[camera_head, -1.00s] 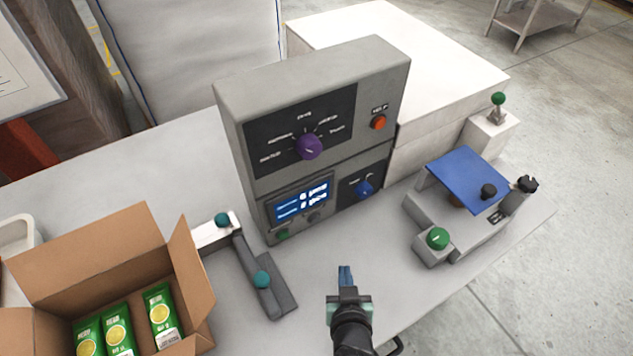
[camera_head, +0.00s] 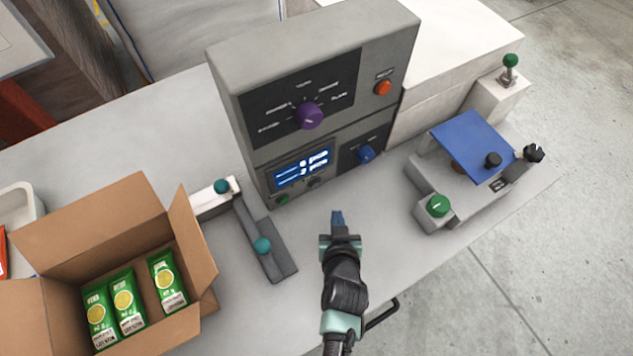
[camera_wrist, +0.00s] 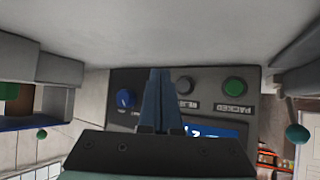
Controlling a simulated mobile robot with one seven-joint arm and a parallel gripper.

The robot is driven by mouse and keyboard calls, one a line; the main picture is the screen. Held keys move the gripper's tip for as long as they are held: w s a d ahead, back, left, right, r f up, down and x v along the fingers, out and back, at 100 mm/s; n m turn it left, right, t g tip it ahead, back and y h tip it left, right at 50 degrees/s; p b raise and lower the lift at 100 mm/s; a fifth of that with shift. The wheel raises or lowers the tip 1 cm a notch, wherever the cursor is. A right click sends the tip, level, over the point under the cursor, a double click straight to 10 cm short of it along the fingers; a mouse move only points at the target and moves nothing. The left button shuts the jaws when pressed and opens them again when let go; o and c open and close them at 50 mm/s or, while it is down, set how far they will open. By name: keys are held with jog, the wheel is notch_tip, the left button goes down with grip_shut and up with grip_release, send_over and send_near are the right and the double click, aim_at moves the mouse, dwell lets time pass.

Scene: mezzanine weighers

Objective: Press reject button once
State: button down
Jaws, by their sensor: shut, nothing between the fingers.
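The reject button is a dark grey round button (camera_wrist: 185,86) in the wrist view, which shows the panel upside down; its label is partly covered by my fingers. In the head view it is the small dark button (camera_head: 313,181) below the blue-lit display (camera_head: 303,168). A green button labelled PACKED (camera_wrist: 234,86) sits beside it. My gripper (camera_head: 337,217) is shut and empty, with its blue fingertips above the table in front of the panel. They appear apart from the buttons. In the wrist view my fingers (camera_wrist: 160,75) overlap the panel between a blue knob (camera_wrist: 125,98) and the grey button.
The grey cabinet (camera_head: 237,110) carries a purple dial (camera_head: 309,116) and an orange-red button (camera_head: 383,88). A carton (camera_head: 110,222) of green packets and a teal-knobbed lever fixture (camera_head: 275,262) stand left. A blue-topped scale (camera_head: 470,140) with a green button (camera_head: 438,205) stands right.

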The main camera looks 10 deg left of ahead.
jog(key=shift+w+a, duration=0.55)
jog(key=shift+w, duration=0.25)
jog(key=shift+w+a, duration=0.6)
jog(key=shift+w, duration=0.25)
jog(key=shift+w+a, duration=0.55)
jog(key=shift+w, duration=0.25)
jog(key=shift+w+a, duration=0.1)
jog(key=shift+w+a, duration=0.15)
jog(key=shift+w, duration=0.1)
jog(key=shift+w+a+b, duration=0.25)
jog(key=shift+w+b, duration=0.1)
dwell(1.0)
jog(key=shift+s, duration=0.1)
jog(key=shift+s+d+p, duration=0.3)
jog(key=shift+s+d, duration=0.2)
jog(key=shift+s, duration=0.1)
jog(key=shift+s+d, duration=0.75)
jog(key=shift+s, duration=0.3)
jog(key=shift+s+d, duration=0.7)
jog(key=shift+s, duration=0.3)
